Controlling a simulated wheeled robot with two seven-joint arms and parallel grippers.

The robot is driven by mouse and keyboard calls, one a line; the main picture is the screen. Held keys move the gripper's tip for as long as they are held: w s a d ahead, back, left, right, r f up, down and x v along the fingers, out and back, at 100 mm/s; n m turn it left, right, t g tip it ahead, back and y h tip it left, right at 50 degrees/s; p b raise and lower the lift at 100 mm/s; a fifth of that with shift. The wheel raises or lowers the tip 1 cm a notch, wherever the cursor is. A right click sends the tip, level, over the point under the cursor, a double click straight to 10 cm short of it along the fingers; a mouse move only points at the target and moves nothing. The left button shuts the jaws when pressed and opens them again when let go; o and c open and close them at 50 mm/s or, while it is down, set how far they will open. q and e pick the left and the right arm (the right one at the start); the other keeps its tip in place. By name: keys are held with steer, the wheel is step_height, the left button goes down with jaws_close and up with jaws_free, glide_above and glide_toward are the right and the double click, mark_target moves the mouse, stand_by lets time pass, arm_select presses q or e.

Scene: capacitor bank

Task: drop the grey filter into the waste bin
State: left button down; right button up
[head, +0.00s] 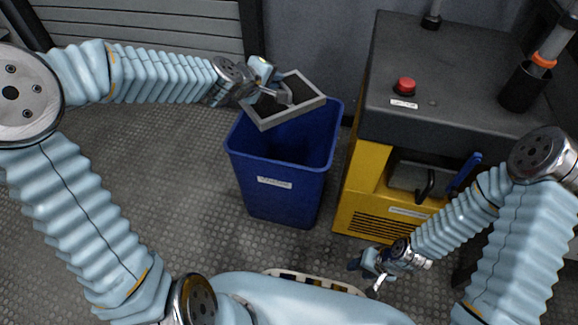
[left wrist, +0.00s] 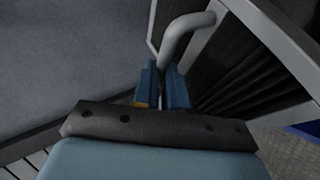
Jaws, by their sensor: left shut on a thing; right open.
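The grey filter (head: 308,99) is a square panel with a light grey frame, dark pleats and a bent handle. My left gripper (head: 284,93) is shut on its handle and holds it tilted above the waste bin. In the left wrist view the handle (left wrist: 186,30) is between my left fingers (left wrist: 163,85), with the pleats to the right. The waste bin (head: 277,182) is blue, open-topped and labelled, and stands on the floor. The filter covers part of its back-left opening. My right gripper (head: 366,277) is open and empty, low in front of the yellow cabinet.
The yellow cabinet (head: 360,195) with a dark top stands right of the bin. A red button (head: 405,85) and a black holder cup (head: 522,88) are on its top. A grey slatted wall is behind. The floor left of the bin is clear.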

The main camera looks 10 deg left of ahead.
arm_select(q)
step_height(320, 180, down, 4)
steer(key=shift+r+b, duration=0.2)
steer(key=shift+b, duration=0.95)
steer(key=shift+r, duration=0.1)
steer(key=c, duration=1.1)
jaws_free()
steer(key=shift+s, duration=0.15)
